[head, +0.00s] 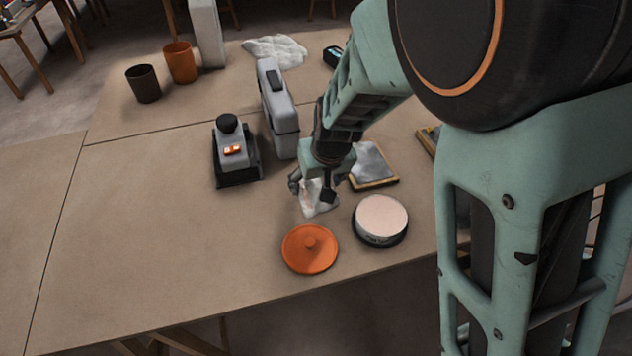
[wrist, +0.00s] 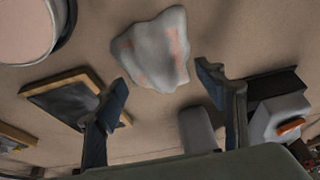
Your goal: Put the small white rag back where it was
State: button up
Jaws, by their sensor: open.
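The small white rag (head: 318,203), crumpled with faint pinkish stains, lies on the table below my gripper (head: 312,189). In the wrist view the rag (wrist: 155,48) lies just beyond and between the two spread fingertips (wrist: 162,78). My gripper is open and nothing is held in it. In the head view the fingers partly cover the rag. A larger white cloth (head: 275,49) lies spread at the back of the table.
An orange lid (head: 310,249) and a round tub (head: 380,218) stand in front of the rag. A framed grey pad (head: 373,165) is behind right, a grey case (head: 279,110) behind left. A sander-like tool (head: 235,150) stands farther left. The table's front left is clear.

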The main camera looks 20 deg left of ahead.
jog(key=p+v, duration=0.2)
jog(key=v, duration=0.9)
jog(key=shift+p, duration=0.35)
